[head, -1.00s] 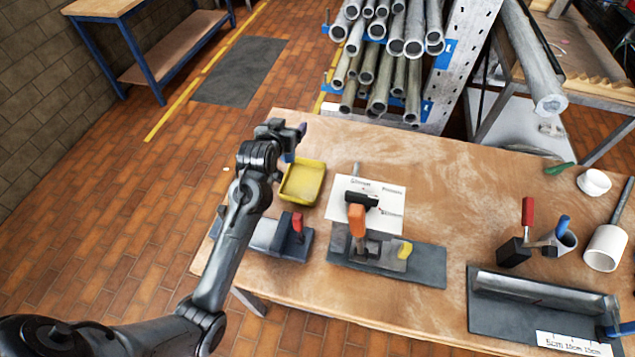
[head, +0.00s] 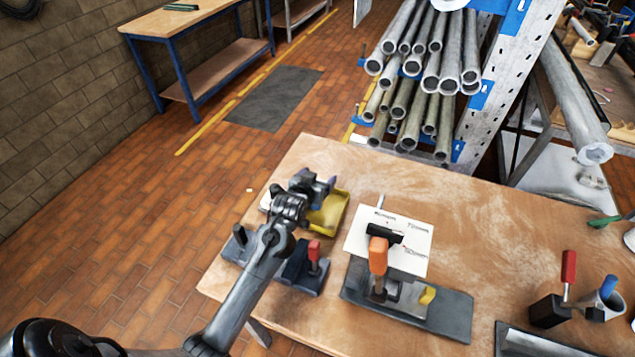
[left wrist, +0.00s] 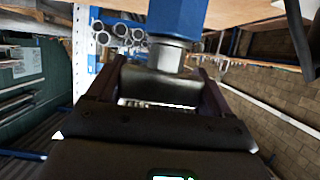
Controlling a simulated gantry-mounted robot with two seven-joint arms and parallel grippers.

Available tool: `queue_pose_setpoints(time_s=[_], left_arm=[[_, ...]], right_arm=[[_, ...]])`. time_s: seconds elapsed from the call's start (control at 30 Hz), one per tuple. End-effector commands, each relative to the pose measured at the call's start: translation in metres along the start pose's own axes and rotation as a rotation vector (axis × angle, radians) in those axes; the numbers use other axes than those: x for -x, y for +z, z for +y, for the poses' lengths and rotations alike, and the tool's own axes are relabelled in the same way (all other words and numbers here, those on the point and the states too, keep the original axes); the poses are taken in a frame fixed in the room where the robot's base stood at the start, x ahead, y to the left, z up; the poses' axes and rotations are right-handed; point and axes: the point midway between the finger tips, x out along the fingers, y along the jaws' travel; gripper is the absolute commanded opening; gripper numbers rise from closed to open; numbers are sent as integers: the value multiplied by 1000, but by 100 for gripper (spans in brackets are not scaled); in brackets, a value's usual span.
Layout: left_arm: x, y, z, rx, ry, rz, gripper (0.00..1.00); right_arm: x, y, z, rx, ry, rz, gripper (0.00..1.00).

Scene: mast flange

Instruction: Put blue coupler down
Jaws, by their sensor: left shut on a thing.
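My left gripper (head: 320,184) is above or beside the left back part of the yellow tray (head: 333,218) in the head view. In the left wrist view my left gripper (left wrist: 158,88) is shut on the blue coupler (left wrist: 178,18), which has a silver collar and a dark block between the fingers. The coupler sticks out past the fingers toward the top of that view. In the head view the gripper hides the coupler, so I cannot tell whether it touches the tray. My right gripper is not in view.
A red-handled clamp (head: 314,252) stands in front of the tray. An orange-handled clamp (head: 378,258) sits on a dark plate, with a white sheet (head: 414,236) behind it. The bench (head: 480,225) is clear at the back middle. A pipe rack (head: 430,85) stands behind.

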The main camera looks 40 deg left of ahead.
Motion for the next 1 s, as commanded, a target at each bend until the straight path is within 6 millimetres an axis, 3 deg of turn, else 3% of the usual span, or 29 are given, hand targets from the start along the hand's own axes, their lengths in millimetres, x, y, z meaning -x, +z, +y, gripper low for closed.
queue_pose_setpoints(time_s=[0.13,0.57,0.6,0.73,1.0], left_arm=[[-4,10,0,1,0,3,10],[-6,13,0,0,0,3,10],[-6,15,0,0,0,0,83],[-6,15,0,0,0,1,100],[-5,13,0,1,0,2,100]], right_arm=[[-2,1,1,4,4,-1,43],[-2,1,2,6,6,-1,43],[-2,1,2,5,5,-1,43],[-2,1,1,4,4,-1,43],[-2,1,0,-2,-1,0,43]])
